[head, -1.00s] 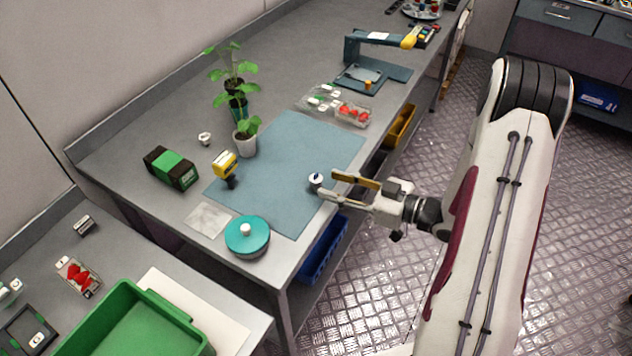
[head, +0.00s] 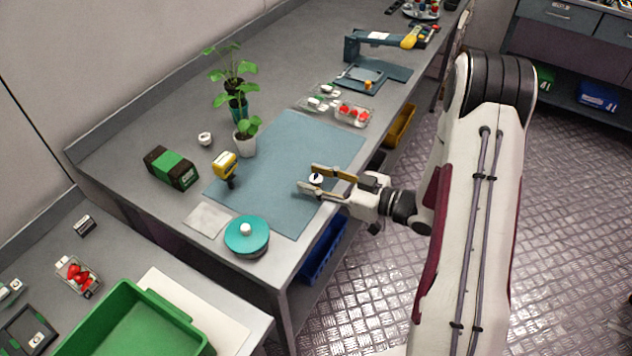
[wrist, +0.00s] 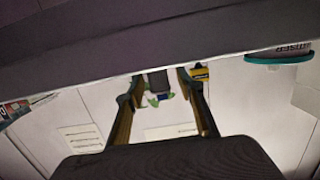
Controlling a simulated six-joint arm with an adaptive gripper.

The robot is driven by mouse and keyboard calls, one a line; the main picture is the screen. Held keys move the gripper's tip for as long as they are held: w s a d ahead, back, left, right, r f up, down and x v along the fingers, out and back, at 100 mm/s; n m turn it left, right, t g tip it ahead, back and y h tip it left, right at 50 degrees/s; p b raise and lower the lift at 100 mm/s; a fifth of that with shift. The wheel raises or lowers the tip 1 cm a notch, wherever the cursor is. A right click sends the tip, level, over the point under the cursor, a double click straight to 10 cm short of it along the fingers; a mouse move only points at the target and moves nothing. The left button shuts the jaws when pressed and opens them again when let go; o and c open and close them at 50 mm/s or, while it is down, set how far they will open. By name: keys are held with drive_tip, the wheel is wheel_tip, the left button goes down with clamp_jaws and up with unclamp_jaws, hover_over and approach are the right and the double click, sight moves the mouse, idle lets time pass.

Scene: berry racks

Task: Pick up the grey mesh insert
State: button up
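A small round piece with a pale rim and dark centre, which I take for the grey mesh insert (head: 316,179), stands on the blue mat (head: 280,165) near the bench's front edge. Its mesh is too small to make out. My gripper (head: 308,178) is open, with one finger on each side of the insert.
A teal round lidded container (head: 246,238) and a pale flat square (head: 206,220) lie left of my gripper. A yellow handheld device (head: 225,166), a potted plant (head: 245,142) and berry punnets (head: 352,114) stand farther back. The mat around the insert is clear.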

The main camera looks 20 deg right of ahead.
sight(316, 173)
drive_tip(key=c, duration=0.8)
drive_tip(key=shift+c, duration=0.2)
drive_tip(key=shift+r, duration=0.2)
drive_tip(key=shift+r, duration=4.8)
